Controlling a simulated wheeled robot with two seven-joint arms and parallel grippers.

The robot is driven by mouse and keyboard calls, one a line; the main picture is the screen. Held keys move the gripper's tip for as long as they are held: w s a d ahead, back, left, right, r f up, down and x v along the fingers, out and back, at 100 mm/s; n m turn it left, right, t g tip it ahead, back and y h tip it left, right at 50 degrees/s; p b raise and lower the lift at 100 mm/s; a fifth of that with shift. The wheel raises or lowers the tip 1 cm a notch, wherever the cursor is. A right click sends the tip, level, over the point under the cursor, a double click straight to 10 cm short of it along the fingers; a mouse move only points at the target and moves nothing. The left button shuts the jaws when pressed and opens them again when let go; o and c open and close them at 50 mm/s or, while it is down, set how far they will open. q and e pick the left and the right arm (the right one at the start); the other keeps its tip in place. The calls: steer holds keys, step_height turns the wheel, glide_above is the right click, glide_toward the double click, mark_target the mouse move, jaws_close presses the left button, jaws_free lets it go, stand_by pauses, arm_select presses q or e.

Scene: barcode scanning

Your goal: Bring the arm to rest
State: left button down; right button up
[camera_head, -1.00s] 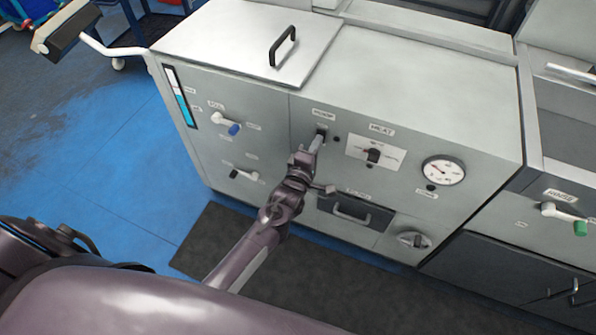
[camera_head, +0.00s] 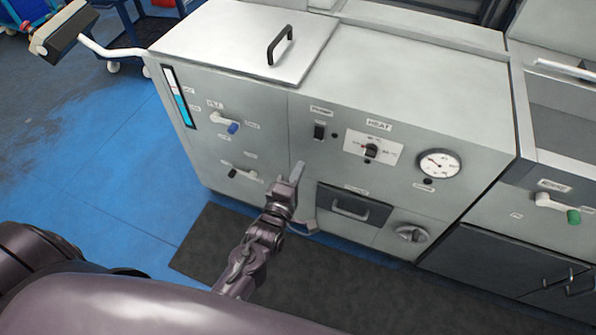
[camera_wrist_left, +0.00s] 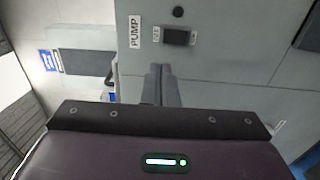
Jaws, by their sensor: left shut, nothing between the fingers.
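My left gripper (camera_head: 298,169) is in front of the grey machine's front panel, below the black pump switch (camera_head: 319,131). Its fingers are closed together and hold nothing. They stand apart from the switch in the picture. In the left wrist view the shut fingers (camera_wrist_left: 161,84) point at the panel, with the switch (camera_wrist_left: 178,37) and its PUMP label (camera_wrist_left: 135,31) just beyond the tips. My right gripper is not in view.
The grey machine (camera_head: 430,90) carries a HEAT dial (camera_head: 371,150), a round gauge (camera_head: 438,164), a drawer (camera_head: 352,207) and levers such as the blue-tipped one (camera_head: 226,122). A dark mat (camera_head: 330,270) lies before it. Blue floor (camera_head: 120,170) is open at left.

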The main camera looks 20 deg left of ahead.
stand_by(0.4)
arm_select(q)
steer(key=s+f+m+g, duration=0.3)
steer(key=s+f+m, duration=0.15)
steer(key=f, duration=0.55)
steer(key=s+f+m+g, duration=0.3)
steer(key=s+f, duration=0.3)
steer(key=f, duration=0.3)
steer(key=s+f+m+g, duration=0.3)
steer(key=s+f, duration=0.2)
steer(key=f, duration=0.5)
steer(key=s+a+f+m+g, duration=0.2)
steer(key=s+f+m, duration=0.1)
steer(key=s, duration=0.5)
steer(key=s+a+f+m+g, duration=0.2)
steer(key=s+f+m+g, duration=0.1)
steer(key=s+f, duration=0.3)
steer(key=s+a+f+m+g, duration=0.2)
steer(key=s+f, duration=0.3)
steer(key=s, duration=0.6)
steer(key=shift+a+m+g+y, duration=0.35)
steer(key=shift+m+g, duration=0.15)
steer(key=shift+m, duration=0.35)
